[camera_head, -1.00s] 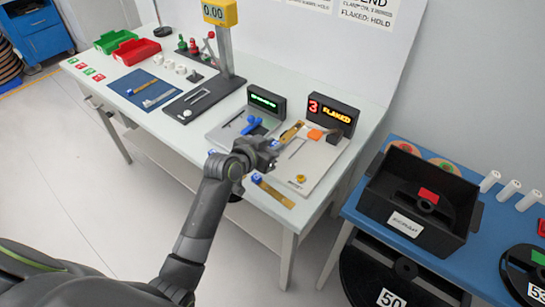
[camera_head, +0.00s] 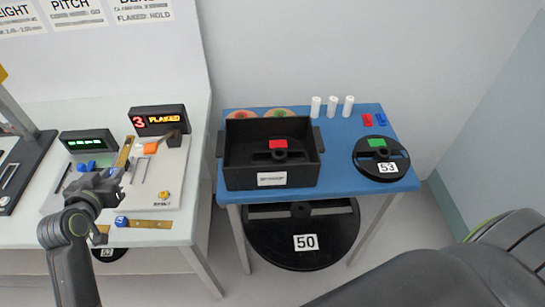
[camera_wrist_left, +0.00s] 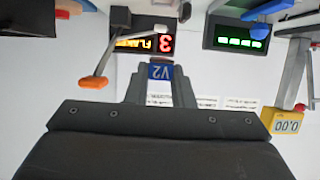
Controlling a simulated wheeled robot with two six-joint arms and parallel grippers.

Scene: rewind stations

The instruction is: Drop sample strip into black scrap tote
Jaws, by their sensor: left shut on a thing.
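My left gripper (camera_head: 112,177) is shut on the blue V2-marked end of a brass sample strip (camera_head: 124,152), above the front of the bending station on the white bench. In the left wrist view the blue V2 tag (camera_wrist_left: 160,72) sits between the fingers; the rest of the strip is hidden there. The black scrap tote (camera_head: 270,179) stands on the blue table to the right, apart from the gripper. My right gripper is not in view.
Another brass strip with a blue end (camera_head: 150,224) lies at the bench front. The display (camera_head: 159,120) reads "3 FLAKED". White cylinders (camera_head: 332,106) and reel 53 (camera_head: 381,160) are on the blue table (camera_head: 345,183). A gap separates bench and table.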

